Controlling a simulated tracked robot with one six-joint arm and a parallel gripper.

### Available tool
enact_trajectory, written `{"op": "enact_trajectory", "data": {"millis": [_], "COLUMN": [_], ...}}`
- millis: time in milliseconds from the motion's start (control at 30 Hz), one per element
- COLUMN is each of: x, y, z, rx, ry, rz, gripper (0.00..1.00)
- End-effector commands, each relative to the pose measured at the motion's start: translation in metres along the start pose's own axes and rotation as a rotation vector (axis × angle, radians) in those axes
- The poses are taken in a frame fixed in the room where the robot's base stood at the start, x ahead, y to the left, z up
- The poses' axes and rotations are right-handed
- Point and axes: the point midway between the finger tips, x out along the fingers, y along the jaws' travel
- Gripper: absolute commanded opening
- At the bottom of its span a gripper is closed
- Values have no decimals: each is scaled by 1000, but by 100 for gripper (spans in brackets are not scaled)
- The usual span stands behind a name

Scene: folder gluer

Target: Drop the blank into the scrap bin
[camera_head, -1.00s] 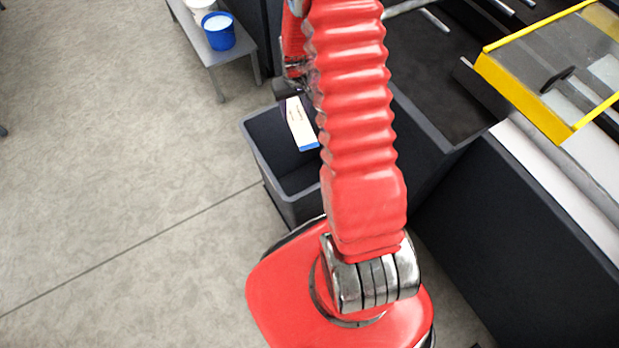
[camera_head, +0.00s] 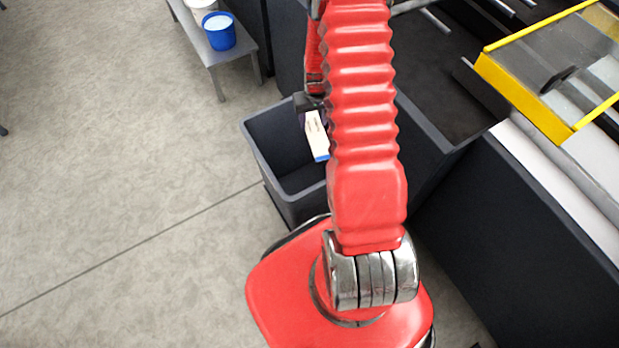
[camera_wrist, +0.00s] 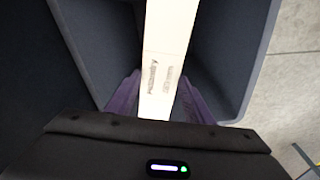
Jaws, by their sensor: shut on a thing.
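The blank is a narrow white strip with small dark print and a blue end. It shows in the head view (camera_head: 316,134) and in the wrist view (camera_wrist: 168,45). My gripper (camera_wrist: 155,100) has purple fingers and is shut on the blank near its lower end in the wrist view. In the head view my red arm hides much of the gripper. The scrap bin (camera_head: 262,165) is a dark grey open box, and its wall also shows in the wrist view (camera_wrist: 245,60). The blank is over the bin's opening; its height above the floor of the bin is unclear.
A grey bench (camera_head: 232,56) with a blue tub (camera_head: 219,32) and a white tub stands behind the bin. The folder gluer (camera_head: 530,95) with yellow bars and its dark side panel (camera_head: 500,220) lie to the right. The floor at left is clear.

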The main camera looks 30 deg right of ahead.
Motion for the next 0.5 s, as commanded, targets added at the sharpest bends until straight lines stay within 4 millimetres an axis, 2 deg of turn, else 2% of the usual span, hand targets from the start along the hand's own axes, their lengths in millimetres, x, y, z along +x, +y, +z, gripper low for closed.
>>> {"op": "enact_trajectory", "data": {"millis": [300, 500], "x": [33, 42], "y": [0, 0], "z": [5, 6], "rx": [1, 0], "ry": [-3, -1], "rz": [-1, 0], "gripper": [27, 27]}}
